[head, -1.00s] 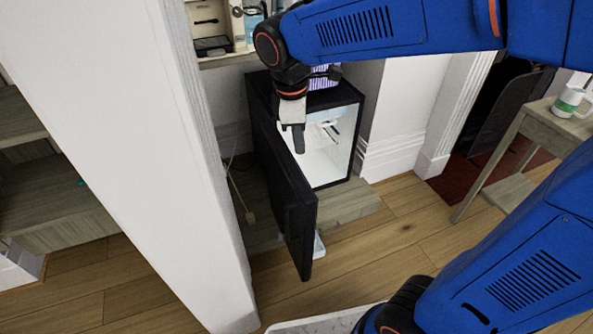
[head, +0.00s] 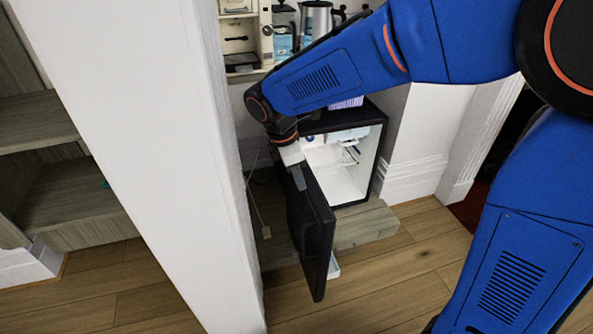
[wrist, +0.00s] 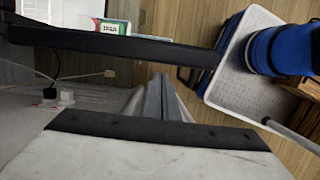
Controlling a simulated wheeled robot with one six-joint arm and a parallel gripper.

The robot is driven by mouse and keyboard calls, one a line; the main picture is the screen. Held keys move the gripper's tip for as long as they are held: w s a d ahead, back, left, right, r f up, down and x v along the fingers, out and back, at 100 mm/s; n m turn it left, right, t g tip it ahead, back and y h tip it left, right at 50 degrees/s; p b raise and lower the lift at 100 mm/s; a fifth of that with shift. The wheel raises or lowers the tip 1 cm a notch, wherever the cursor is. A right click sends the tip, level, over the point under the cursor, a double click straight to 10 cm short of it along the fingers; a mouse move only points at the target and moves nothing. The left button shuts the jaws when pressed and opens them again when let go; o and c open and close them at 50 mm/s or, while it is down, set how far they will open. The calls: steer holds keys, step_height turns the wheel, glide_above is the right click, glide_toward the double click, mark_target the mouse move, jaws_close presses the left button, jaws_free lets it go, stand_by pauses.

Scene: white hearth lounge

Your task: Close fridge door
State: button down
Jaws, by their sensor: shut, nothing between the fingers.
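The small black fridge (head: 379,130) stands against the wall with its white, lit interior (head: 345,180) showing. Its black door (head: 312,235) stands open, swung out toward me. The door also shows in the wrist view (wrist: 120,43) as a dark bar across the upper part. My gripper (head: 300,184) is shut and empty at the door's top edge, toward the hinge end. In the wrist view its grey fingers (wrist: 160,92) lie on the outer side of the door, pointing toward it. I cannot tell whether they touch.
A white pillar (head: 130,150) rises close to the left of the door. A cord (head: 256,205) hangs between them. A shelf unit (head: 70,205) is at the far left. A carton (wrist: 112,27) shows on the door's inner side. Wood floor (head: 395,262) is clear in front.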

steer(key=shift+x, duration=2.1)
